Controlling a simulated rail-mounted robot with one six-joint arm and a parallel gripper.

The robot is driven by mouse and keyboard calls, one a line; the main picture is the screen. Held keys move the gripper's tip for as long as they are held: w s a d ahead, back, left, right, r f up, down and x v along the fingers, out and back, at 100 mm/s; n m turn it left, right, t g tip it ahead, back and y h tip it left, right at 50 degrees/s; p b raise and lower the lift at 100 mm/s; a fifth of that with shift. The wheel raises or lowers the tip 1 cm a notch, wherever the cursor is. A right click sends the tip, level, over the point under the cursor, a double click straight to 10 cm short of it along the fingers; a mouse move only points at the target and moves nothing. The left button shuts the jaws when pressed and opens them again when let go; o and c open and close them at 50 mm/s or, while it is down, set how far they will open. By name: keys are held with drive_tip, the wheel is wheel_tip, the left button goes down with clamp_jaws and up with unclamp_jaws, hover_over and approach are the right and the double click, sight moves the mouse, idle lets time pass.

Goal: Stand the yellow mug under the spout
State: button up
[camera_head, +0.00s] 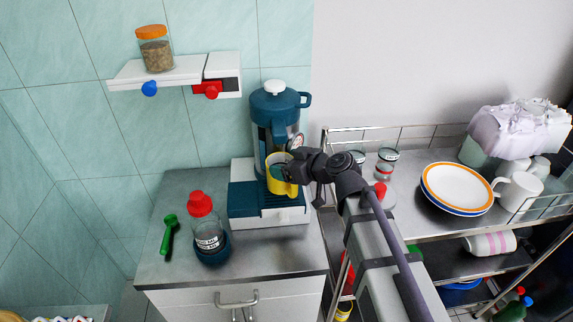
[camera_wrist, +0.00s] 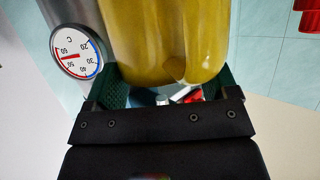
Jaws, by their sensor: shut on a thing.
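The yellow mug (camera_head: 279,184) is in front of the teal coffee machine (camera_head: 270,120), over the teal and white base (camera_head: 246,200). In the wrist view the mug (camera_wrist: 165,40) fills the space between the green finger pads of my gripper (camera_wrist: 172,88). My gripper (camera_head: 296,170) is shut on the mug and reaches it from the right in the head view. The mug looks about upright in the head view. I cannot tell whether its bottom touches the base. The spout is not clearly visible.
A round temperature dial (camera_wrist: 75,50) is close beside the mug. A cart on the right holds plates (camera_head: 457,188) and a white mug (camera_head: 519,190). A shelf (camera_head: 185,75) hangs above.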

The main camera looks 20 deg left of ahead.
drive_tip(key=shift+w+a+r, duration=0.15)
drive_tip(key=shift+w, duration=0.05)
drive_tip(key=f+b, duration=0.4)
drive_tip(key=shift+w+f, duration=0.1)
drive_tip(key=shift+w, duration=0.2)
drive_tip(key=o, duration=1.3)
drive_tip(key=shift+r+p, duration=0.35)
drive_tip(key=shift+p, duration=0.05)
drive_tip(key=p+v, duration=0.2)
drive_tip(key=v, duration=0.5)
drive_tip(key=shift+d+p, duration=0.2)
drive_tip(key=shift+p, duration=0.1)
drive_tip(key=shift+s+f, duration=0.1)
drive_tip(key=shift+s, duration=0.05)
